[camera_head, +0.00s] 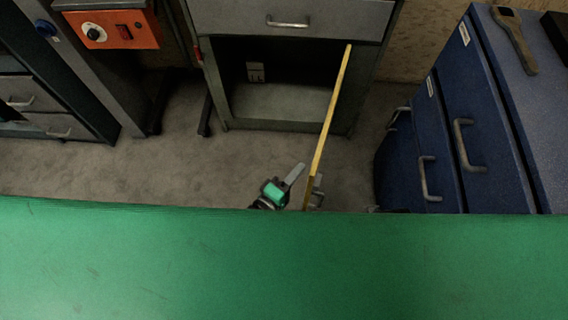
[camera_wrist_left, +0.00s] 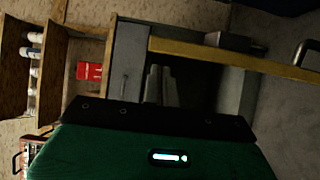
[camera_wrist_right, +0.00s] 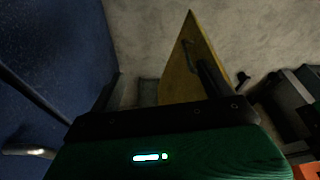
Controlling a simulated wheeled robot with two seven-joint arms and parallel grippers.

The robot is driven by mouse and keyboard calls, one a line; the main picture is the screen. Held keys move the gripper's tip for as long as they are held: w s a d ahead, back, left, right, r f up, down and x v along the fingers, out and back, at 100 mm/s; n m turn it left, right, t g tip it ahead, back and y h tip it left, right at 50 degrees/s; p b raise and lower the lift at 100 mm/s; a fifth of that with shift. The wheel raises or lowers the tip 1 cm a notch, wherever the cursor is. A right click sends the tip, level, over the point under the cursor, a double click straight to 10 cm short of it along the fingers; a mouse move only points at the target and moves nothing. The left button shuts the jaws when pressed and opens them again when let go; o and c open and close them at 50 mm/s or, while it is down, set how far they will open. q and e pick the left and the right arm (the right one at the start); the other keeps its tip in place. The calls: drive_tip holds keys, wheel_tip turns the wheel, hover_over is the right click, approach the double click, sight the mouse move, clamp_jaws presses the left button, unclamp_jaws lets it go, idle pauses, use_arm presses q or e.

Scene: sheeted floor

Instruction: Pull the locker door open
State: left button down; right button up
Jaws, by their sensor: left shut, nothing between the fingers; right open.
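The locker (camera_head: 222,85) stands at the back in the head view, its lower compartment open. Its door (camera_head: 328,120) is swung well out toward me and shows nearly edge-on as a yellow strip. A grey handle (camera_head: 317,190) is near its free end, on the right side. My left gripper (camera_head: 297,173) is shut and empty, left of the door's free end, on the inner side. In the left wrist view the closed fingers (camera_wrist_left: 160,85) lie below the door edge (camera_wrist_left: 235,60). My right gripper (camera_wrist_right: 158,75) shows only in its wrist view, open, with the yellow door (camera_wrist_right: 190,70) beyond its fingers.
A blue drawer cabinet (camera_head: 435,130) with handles stands at the right, a scanner-like tool (camera_head: 515,38) on top. Carpeted floor (camera_head: 150,175) is clear left of the door.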

use_arm(q)
drive_tip(key=shift+s+d, duration=0.3)
drive_tip(key=shift+d, duration=0.5)
use_arm(e)
drive_tip(key=shift+f, duration=0.3)
use_arm(q)
drive_tip(key=shift+a, duration=0.1)
